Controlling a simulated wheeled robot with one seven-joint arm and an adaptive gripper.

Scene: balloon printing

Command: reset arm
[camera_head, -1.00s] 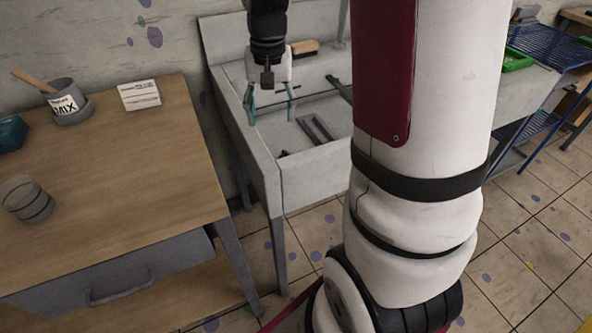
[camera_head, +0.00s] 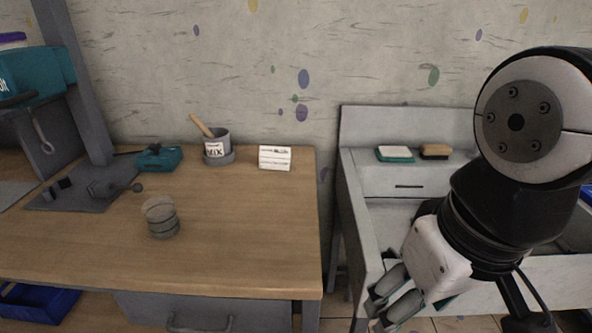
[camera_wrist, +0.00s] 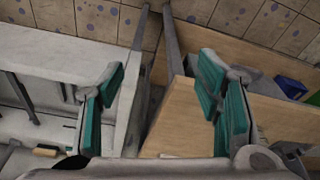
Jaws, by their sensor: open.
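My gripper (camera_head: 382,303) is at the lower right of the head view, in front of the grey sink's left edge. Its white body tilts down and left, and its fingers point toward the gap between the sink and the wooden table. In the wrist view my gripper (camera_wrist: 160,85) shows two teal-padded fingers wide apart with nothing between them. Below them are the edge of the wooden table (camera_wrist: 190,115) and the sink rim (camera_wrist: 75,68). My arm hides part of the sink.
The wooden table (camera_head: 260,240) holds a MIX cup (camera_head: 215,146), a white card (camera_head: 275,158), a grey striped cup (camera_head: 160,218) and a teal box (camera_head: 158,158). The sink (camera_head: 352,200) has two brushes on its back ledge.

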